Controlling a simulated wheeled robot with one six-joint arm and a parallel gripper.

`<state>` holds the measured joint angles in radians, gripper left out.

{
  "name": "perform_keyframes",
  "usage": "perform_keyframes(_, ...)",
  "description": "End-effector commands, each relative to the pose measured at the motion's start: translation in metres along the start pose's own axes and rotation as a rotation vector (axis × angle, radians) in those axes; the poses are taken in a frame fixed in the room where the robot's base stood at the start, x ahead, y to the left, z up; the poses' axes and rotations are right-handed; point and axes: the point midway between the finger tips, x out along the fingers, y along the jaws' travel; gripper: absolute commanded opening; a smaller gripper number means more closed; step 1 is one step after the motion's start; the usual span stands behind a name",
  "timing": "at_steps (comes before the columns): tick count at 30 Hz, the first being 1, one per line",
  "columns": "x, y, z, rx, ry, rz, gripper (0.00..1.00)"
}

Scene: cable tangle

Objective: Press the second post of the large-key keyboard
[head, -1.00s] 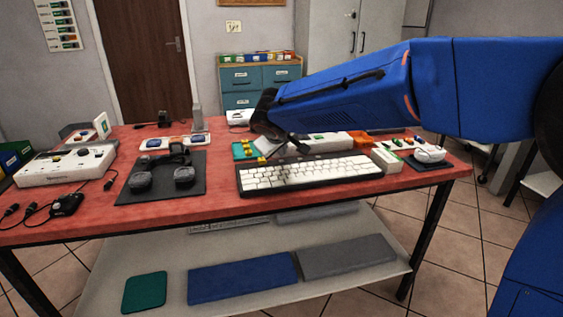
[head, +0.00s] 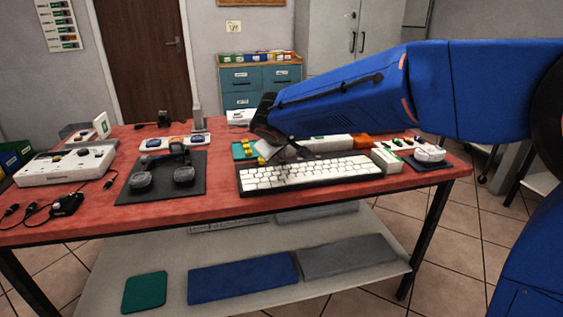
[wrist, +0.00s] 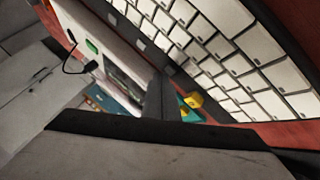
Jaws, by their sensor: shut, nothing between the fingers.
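The large-key keyboard (head: 325,172), black with white keys, lies near the front edge of the red table. In the wrist view its white keys (wrist: 230,45) fill the upper right. My gripper (head: 268,152) is shut and empty, low over the back left edge of the keyboard. I cannot tell whether it touches anything. A teal piece with yellow parts (head: 243,149) sits just left of and behind the gripper; a yellow part (wrist: 193,100) also shows in the wrist view. I cannot make out the second post; the gripper covers part of the keyboard's back left edge.
A dark mat (head: 135,192) with a headset-like object lies left of the keyboard. A white box (head: 386,159) stands at its right end, with a white device (head: 430,154) beyond. A white-and-orange strip lies behind it. A white console (head: 65,165) and cables are far left.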

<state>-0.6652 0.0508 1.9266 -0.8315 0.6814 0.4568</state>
Motion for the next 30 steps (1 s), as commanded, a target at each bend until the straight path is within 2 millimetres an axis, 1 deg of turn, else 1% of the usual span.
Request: perform_keyframes(30,0.0048,-0.0033,0.0035,0.000,0.000,0.001,0.00)
